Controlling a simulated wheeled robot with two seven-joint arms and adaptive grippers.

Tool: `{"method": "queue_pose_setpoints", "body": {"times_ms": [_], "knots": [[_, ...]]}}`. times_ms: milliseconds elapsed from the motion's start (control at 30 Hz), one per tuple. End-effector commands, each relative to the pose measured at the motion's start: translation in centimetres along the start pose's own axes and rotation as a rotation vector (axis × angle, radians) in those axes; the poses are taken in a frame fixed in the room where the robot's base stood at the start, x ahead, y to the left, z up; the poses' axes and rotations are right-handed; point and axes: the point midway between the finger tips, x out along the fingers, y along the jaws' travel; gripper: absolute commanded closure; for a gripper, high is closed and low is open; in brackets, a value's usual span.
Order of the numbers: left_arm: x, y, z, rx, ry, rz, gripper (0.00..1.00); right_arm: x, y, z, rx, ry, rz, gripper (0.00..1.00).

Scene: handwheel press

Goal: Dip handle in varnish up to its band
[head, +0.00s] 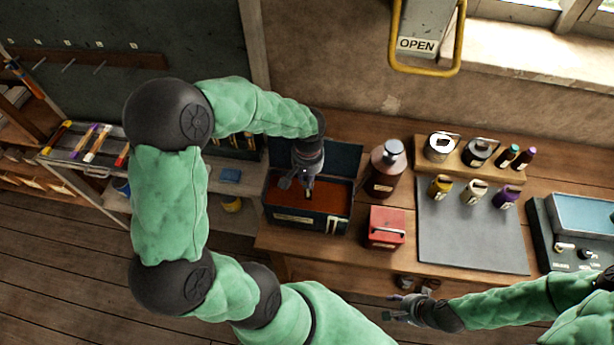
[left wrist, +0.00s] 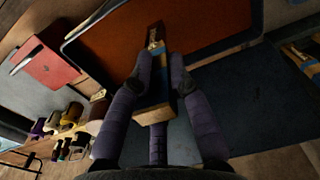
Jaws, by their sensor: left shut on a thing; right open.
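A dark open tank (head: 330,228) stands at the left end of the bench, with red-brown varnish (head: 335,198) inside and its lid raised behind. My left gripper (head: 307,180) is over the tank, shut on the handle (head: 308,193). In the left wrist view the wooden handle (left wrist: 155,110) sits between both fingers, with blue marking near the fingers and a small pale label towards the varnish (left wrist: 205,25). I cannot tell whether its lower end touches the varnish. My right gripper (head: 395,310) is open and empty in front of the bench.
A brown bottle (head: 384,174) and a red box (head: 385,228) stand right of the tank. A grey mat (head: 470,240) is mostly clear, with several small jars at its back edge. A wooden rack (head: 508,174) and a blue-topped machine (head: 580,215) are further right.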

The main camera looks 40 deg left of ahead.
Motion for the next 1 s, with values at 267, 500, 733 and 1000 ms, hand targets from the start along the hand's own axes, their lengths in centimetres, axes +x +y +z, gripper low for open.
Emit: {"method": "queue_pose_setpoints", "body": {"times_ms": [267,500,733,1000], "knots": [[1.6,0.0,0.0,0.0,0.0,0.0,1.0,1.4,0.5,-0.1,0.0,0.0,0.0,0.57],[2.9,0.0,0.0,0.0,0.0,0.0,1.0,2.4,0.8,-0.1,0.0,0.0,0.0,0.57],[4.0,0.1,0.0,0.0,0.0,0.0,1.0,3.3,1.2,-0.1,0.0,0.0,0.0,0.57],[5.4,0.1,0.1,0.0,0.0,0.0,1.0,4.4,1.6,-0.2,0.0,0.0,0.0,0.57]]}}
